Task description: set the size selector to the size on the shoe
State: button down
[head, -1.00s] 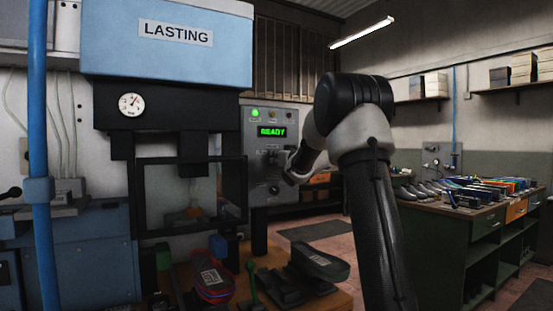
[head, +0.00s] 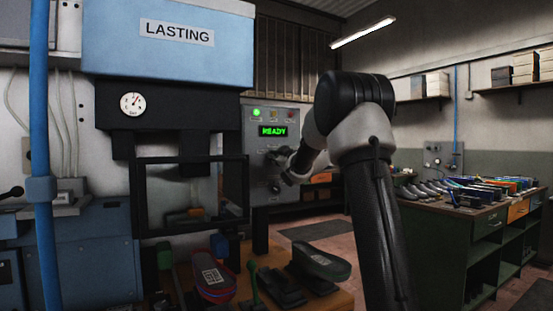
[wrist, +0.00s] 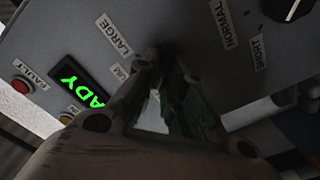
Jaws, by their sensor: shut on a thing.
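The control panel (head: 258,178) stands right of the lasting machine and its green display (head: 272,131) reads READY. My gripper (head: 276,157) is at the panel face, below the display. In the wrist view my gripper's fingers (wrist: 166,65) are shut together against the panel, between the LARGE label (wrist: 114,34) and the NORMAL label (wrist: 223,22). The knob they close on, apparently the size selector, is hidden by them, so its pointer cannot be read. A second knob (wrist: 290,7) with a white mark sits near NORMAL and SHORT. No size on a shoe is readable.
A red-edged shoe-like piece with a code label (head: 212,277) and a dark one (head: 320,263) lie on the wooden table below. A green-handled lever (head: 254,285) stands between them. The framed guard (head: 190,234) is left of the panel. A green workbench (head: 450,230) stands right.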

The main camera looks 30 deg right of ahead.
jog(key=shift+n, duration=0.5)
jog(key=c, duration=1.5)
grip_release()
jog(key=shift+s, duration=0.1)
jog(key=s, duration=1.1)
jog(key=shift+s+d, duration=0.15)
jog(key=shift+s, duration=0.25)
